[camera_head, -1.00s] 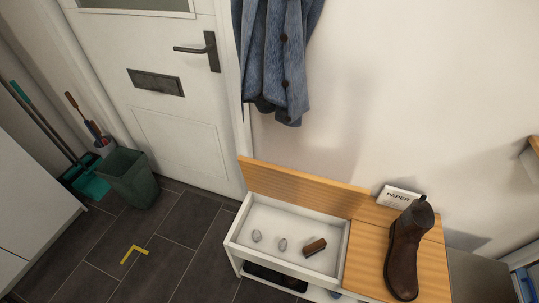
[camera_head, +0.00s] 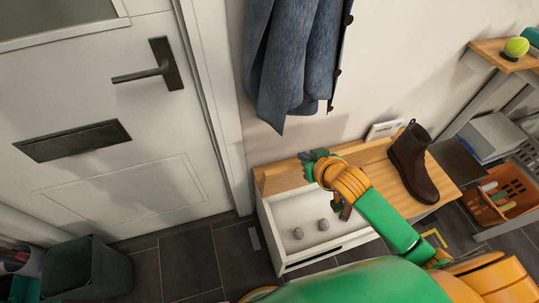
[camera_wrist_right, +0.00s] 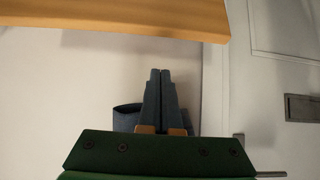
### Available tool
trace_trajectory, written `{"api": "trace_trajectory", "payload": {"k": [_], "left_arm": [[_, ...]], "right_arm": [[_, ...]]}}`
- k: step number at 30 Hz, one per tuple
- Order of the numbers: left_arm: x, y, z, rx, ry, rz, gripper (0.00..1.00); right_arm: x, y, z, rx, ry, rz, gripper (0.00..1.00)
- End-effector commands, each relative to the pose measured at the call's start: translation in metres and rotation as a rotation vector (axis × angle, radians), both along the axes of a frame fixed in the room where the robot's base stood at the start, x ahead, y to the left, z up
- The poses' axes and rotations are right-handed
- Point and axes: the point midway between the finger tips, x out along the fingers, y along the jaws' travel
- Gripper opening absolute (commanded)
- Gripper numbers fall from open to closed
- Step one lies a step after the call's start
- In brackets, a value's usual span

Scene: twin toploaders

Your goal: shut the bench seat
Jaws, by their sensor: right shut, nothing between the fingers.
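The bench's wooden seat lid (camera_head: 278,179) stands raised at the back of its white open compartment (camera_head: 268,222), near the wall. My right gripper (camera_head: 312,157) is at the lid's upper edge in the head view, with the forearm crossing over the bench. I cannot tell whether it touches the lid. In the right wrist view the fingers (camera_wrist_right: 160,76) are shut and empty, apart from a wooden edge (camera_wrist_right: 120,14) at the top. My arm hides part of the lid and compartment. My left gripper is not in view.
Two small grey lumps (camera_head: 310,229) lie in the compartment. A brown boot (camera_head: 412,163) and a white box (camera_head: 384,130) stand on the bench's right side. A blue coat (camera_head: 295,60) hangs above. A white door (camera_head: 90,185) is at left, a shelf with an orange basket (camera_head: 492,206) at right.

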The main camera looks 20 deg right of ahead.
Motion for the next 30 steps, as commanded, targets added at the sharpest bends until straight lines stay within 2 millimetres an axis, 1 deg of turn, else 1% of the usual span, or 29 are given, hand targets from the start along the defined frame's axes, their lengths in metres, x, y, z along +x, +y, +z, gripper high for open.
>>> {"api": "trace_trajectory", "payload": {"k": [1,2,5,8,12,19,20,21,24,27,30], "left_arm": [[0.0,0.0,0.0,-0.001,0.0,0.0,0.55],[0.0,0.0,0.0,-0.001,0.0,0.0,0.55],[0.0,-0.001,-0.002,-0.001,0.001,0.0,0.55],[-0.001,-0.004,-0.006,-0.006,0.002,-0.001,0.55],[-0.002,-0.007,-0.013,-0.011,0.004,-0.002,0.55],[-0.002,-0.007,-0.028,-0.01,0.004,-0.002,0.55],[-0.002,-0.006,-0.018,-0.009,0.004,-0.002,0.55],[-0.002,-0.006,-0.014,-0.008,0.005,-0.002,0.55],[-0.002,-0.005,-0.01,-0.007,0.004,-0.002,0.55],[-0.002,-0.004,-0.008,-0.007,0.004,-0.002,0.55],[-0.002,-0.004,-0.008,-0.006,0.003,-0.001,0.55]], "right_arm": [[0.0,0.002,0.006,0.002,-0.01,0.004,0.0],[0.0,0.002,0.007,0.003,-0.012,0.005,0.0],[0.005,0.003,0.004,0.005,-0.014,0.005,0.0],[0.018,0.004,-0.007,0.005,-0.014,0.003,0.0],[0.041,0.006,-0.028,0.005,-0.014,0.005,0.0],[0.079,0.009,-0.061,0.004,-0.015,0.005,0.0],[0.069,0.008,-0.057,0.003,-0.01,0.007,0.0],[0.061,0.007,-0.057,0.003,-0.01,0.007,0.0],[0.047,0.006,-0.06,0.004,-0.011,0.007,0.0],[0.04,0.006,-0.062,0.003,-0.012,0.007,0.0],[0.036,0.005,-0.063,0.004,-0.014,0.007,0.0]]}}
